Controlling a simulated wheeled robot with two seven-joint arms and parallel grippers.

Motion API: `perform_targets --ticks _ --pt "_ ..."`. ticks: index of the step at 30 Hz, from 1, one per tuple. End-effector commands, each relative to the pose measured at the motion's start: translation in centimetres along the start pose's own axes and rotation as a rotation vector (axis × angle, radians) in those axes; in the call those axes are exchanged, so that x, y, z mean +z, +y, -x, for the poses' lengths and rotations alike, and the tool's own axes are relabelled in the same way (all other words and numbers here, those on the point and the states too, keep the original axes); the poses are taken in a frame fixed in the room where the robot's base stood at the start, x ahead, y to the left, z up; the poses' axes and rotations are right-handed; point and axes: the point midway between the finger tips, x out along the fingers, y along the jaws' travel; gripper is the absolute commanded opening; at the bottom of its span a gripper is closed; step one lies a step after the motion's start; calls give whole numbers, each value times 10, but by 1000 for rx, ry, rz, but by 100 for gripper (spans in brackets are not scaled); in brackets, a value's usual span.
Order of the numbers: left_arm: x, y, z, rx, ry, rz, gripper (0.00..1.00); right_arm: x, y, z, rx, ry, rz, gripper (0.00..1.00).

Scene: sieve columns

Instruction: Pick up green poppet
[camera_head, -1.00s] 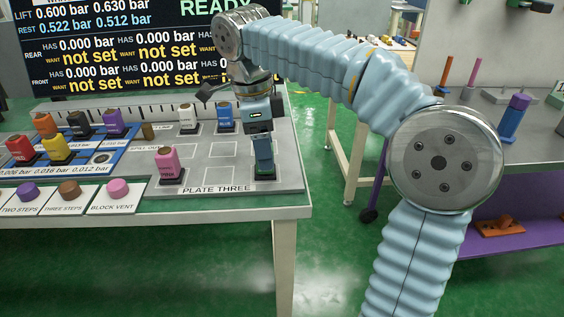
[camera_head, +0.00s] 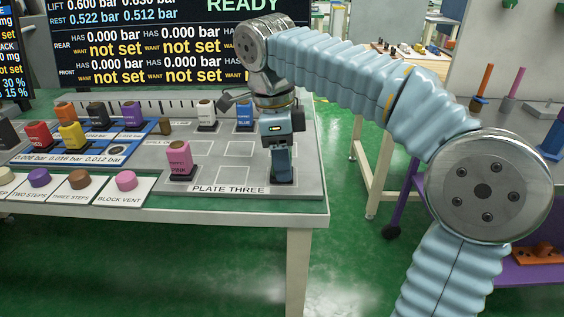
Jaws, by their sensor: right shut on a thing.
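My right gripper (camera_head: 282,160) points straight down over the front right corner of plate three (camera_head: 230,190). It is shut on an upright poppet, the green poppet as far as I can tell. The fingers hide nearly all of it, and only a dark base shows at the plate. I cannot tell whether it is clear of the plate. My left gripper is not in view.
A pink poppet (camera_head: 178,158) stands left on the plate. A white poppet (camera_head: 206,113) and a blue poppet (camera_head: 244,114) stand behind. Several coloured poppets fill the left side. Round buttons, such as the pink one (camera_head: 126,181), line the front edge.

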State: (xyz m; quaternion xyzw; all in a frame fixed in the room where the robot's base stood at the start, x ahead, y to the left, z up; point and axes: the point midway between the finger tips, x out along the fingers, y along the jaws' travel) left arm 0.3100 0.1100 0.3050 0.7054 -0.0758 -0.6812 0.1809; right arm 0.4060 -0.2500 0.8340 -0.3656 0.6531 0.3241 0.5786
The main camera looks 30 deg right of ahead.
Motion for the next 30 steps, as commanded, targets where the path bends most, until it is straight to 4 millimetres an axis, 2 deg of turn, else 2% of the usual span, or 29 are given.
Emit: perform_targets --ticks 10,13,15,17,23,27,30 --pt "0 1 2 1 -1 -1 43 -1 0 7 -2 -2 0 8" --pt "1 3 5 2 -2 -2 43 -2 0 20 -2 -2 0 8" --pt "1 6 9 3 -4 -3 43 -4 -1 35 -3 -3 -1 8" --pt "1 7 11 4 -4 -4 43 3 9 48 -3 -3 5 8" --pt "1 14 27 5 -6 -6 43 24 46 105 -3 -2 8 8" --pt "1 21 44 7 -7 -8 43 46 79 126 -2 1 7 8" --pt "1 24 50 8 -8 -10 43 59 97 134 -1 1 6 8"
